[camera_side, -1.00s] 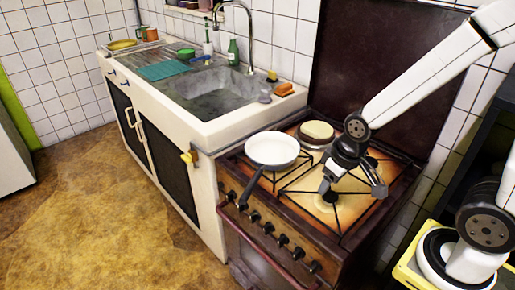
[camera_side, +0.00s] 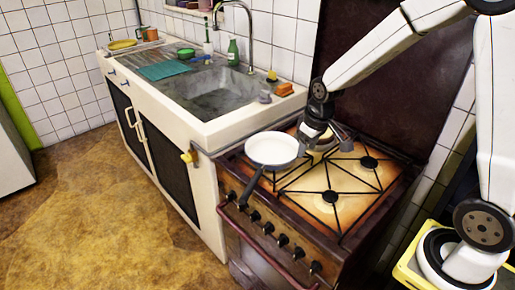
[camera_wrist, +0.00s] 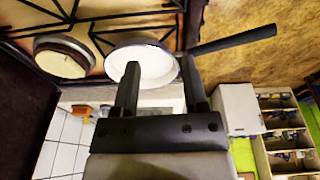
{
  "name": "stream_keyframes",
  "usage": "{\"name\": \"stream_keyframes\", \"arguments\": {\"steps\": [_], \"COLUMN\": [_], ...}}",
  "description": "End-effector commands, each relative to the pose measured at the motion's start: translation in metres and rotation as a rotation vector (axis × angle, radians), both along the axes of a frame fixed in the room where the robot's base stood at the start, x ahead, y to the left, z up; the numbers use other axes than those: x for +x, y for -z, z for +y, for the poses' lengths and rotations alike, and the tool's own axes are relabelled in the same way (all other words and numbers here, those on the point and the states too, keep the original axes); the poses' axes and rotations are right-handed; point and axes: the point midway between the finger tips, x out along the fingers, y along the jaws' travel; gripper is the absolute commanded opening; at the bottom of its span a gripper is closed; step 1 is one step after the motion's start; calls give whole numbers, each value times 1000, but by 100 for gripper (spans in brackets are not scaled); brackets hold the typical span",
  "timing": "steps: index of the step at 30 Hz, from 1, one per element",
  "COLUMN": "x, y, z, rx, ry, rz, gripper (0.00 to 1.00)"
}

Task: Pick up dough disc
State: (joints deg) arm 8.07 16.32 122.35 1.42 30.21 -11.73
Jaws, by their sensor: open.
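The dough disc (camera_side: 324,146) is pale yellow and round. It sits at the back left of the cooker top, mostly hidden behind my gripper (camera_side: 327,133) in the side view. In the wrist view a round cream-topped piece with a brown rim, seemingly the dough disc (camera_wrist: 62,58), lies at upper left, outside the fingers. There my gripper (camera_wrist: 160,70) has its two dark fingers apart with nothing held between them. They overlap the view of the white pan. In the side view the gripper is above or just beside the disc; I cannot tell whether it touches.
A white frying pan (camera_side: 272,148) with a dark handle stands left of the disc, close to my gripper. The brown cooker (camera_side: 352,205) has dark wire pan supports. Its front and right burners are clear. The raised lid (camera_side: 385,85) stands behind. A sink unit (camera_side: 205,95) adjoins at left.

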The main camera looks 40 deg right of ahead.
Motion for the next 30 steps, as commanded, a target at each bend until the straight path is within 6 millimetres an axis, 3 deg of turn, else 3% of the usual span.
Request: {"name": "stream_keyframes", "arguments": {"steps": [6, 15, 24, 30], "x": [49, 101, 136, 149], "y": [4, 14, 31, 46], "z": [-39, -98, -163, -207], "rx": [-5, -5, 1, 7], "ry": [-19, -52, -92, -119], "rz": [19, 42, 59, 69], "gripper": [56, 56, 56, 56]}}
